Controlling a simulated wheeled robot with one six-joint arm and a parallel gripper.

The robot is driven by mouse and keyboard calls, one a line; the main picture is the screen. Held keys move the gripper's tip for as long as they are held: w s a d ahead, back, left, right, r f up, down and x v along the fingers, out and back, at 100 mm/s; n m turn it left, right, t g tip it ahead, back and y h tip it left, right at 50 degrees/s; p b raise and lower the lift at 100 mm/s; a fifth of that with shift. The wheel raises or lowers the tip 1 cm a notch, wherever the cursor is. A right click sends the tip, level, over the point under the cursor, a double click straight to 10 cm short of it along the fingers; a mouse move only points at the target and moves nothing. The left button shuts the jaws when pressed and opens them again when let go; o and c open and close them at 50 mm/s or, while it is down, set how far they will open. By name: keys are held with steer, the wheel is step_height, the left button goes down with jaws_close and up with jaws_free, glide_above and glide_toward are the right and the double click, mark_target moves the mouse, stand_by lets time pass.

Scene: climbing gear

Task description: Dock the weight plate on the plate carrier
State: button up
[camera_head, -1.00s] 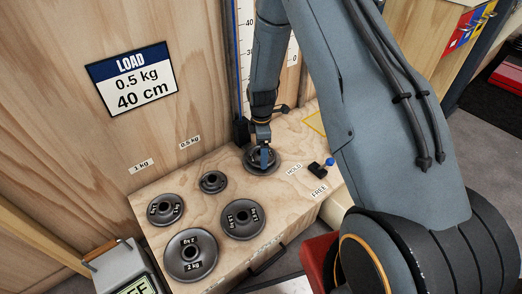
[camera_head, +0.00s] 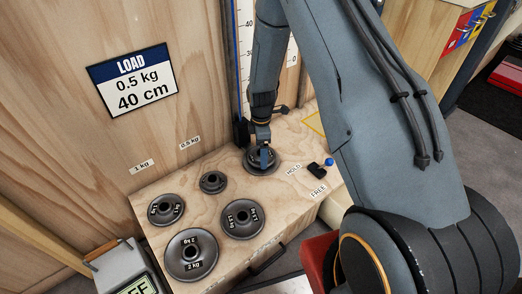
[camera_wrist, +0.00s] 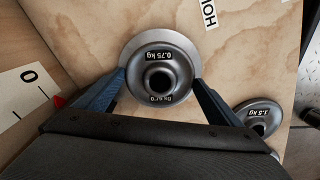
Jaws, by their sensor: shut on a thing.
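My gripper (camera_head: 262,160) points down at the back of the plywood box. In the wrist view its two blue fingers (camera_wrist: 160,88) are shut on opposite sides of a dark grey round plate (camera_wrist: 138,80) marked 0.75 kg. The plate lies flat, with a dark round hole at its centre. A wider, lighter grey disc (camera_wrist: 160,34), seemingly the plate carrier, shows beneath and around it; its rim also shows in the head view (camera_head: 262,172). I cannot tell whether the plate touches the disc. The gripper hides much of the plate in the head view.
A small plate (camera_head: 205,187), a medium plate (camera_head: 155,213), a 1.5 kg plate (camera_head: 230,230) and a 2 kg plate (camera_head: 175,262) lie on the box. A blue-knobbed lever (camera_head: 318,171) stands between HOLD and FREE labels. The wall sign (camera_head: 132,80) reads 0.5 kg, 40 cm.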

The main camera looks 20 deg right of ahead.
steer(key=shift+f, duration=0.55)
stand_by(0.4)
steer(key=o, duration=1.6)
steer(key=shift+c, duration=0.2)
steer(key=shift+r+p, duration=3.45)
steer(key=shift+r, duration=2.05)
